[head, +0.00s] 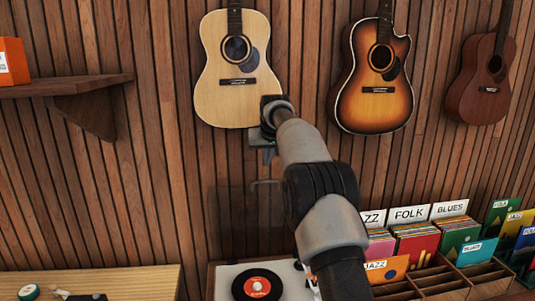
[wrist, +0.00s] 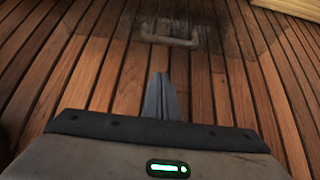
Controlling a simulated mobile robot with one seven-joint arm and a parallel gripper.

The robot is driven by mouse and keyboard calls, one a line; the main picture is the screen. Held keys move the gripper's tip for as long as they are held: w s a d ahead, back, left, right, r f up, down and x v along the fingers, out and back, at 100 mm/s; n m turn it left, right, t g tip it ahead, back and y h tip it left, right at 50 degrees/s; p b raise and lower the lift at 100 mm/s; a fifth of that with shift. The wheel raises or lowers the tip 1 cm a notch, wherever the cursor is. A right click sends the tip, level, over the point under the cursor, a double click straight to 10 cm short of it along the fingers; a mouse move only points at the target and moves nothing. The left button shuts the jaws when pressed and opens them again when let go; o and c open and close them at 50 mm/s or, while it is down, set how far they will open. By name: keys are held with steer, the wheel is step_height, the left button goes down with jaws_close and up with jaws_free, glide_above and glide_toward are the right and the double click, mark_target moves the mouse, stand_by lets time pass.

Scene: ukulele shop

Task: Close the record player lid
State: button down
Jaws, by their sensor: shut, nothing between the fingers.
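The record player (head: 226,272) is at the bottom of the head view, with a black record with a red label (head: 258,285) on it. Its see-through lid (head: 236,220) stands raised against the wood wall. A handle (head: 265,182) is at the lid's top edge. The lid (wrist: 225,40) and its handle (wrist: 170,40) also show in the wrist view, ahead of the fingers. My gripper (head: 268,157) is above the handle in the head view, seemingly apart from it. In the wrist view my gripper (wrist: 160,78) has its fingers together and empty.
Guitars (head: 237,75) hang on the wall behind and right of my arm. Record bins (head: 440,280) stand at the right. A wooden table (head: 130,280) with small items is at the lower left. A shelf (head: 75,86) is at the upper left.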

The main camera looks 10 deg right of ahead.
steer(key=p+x, duration=0.2)
steer(key=x, duration=0.2)
steer(key=shift+w+f, duration=0.15)
steer(key=shift+f+b, duration=0.25)
steer(key=shift+b, duration=0.3)
steer(key=shift+s+f+b, duration=0.2)
steer(key=shift+s+b, duration=0.35)
steer(key=shift+s, duration=0.35)
steer(key=shift+s+f+b, duration=0.2)
steer(key=shift+s+b, duration=0.3)
steer(key=shift+s, duration=0.45)
steer(key=shift+s+f+b, duration=0.1)
steer(key=shift+f+b, duration=0.1)
steer(key=shift+b, duration=0.15)
